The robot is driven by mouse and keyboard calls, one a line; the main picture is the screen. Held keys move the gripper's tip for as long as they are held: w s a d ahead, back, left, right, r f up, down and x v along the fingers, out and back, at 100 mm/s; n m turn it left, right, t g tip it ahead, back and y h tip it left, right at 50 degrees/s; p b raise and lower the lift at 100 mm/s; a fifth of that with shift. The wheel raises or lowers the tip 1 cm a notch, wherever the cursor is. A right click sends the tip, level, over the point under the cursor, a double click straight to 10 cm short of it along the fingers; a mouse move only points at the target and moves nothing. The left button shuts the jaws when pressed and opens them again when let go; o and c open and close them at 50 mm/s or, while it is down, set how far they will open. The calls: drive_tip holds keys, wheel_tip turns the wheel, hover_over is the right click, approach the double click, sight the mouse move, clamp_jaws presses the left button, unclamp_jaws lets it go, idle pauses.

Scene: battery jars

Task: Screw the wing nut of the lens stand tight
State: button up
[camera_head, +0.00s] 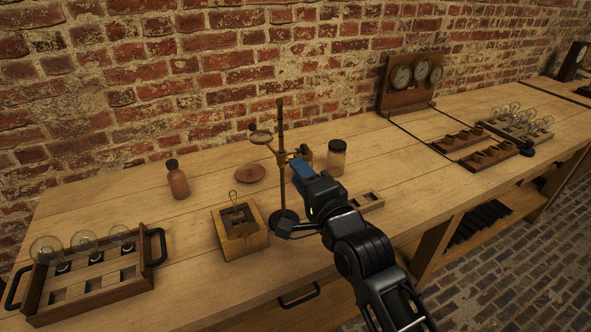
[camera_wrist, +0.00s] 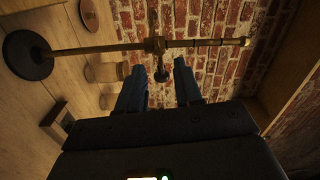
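The lens stand (camera_head: 281,182) is a thin upright brass rod on a round dark base, with a round lens (camera_head: 261,136) held out to the left. In the wrist view its rod (camera_wrist: 95,49) runs sideways across the upper part, with a clamp (camera_wrist: 155,45) on it. The wing nut (camera_wrist: 162,75) is the small dark part on the clamp's near side; it also shows in the head view (camera_head: 304,150). My gripper (camera_head: 301,168) is just right of the rod. In the wrist view its blue fingers (camera_wrist: 159,66) are apart, with the wing nut between them and a gap on each side.
A wooden box (camera_head: 240,245) stands left of the stand's base, near a brown bottle (camera_head: 178,182). A dark-lidded jar (camera_head: 337,158) is close behind my gripper. A tray with bulbs (camera_head: 100,291) is at front left. The bench is clear between box and tray.

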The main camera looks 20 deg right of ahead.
drive_tip(key=shift+s+b, duration=0.3)
drive_tip(key=shift+s, duration=1.95)
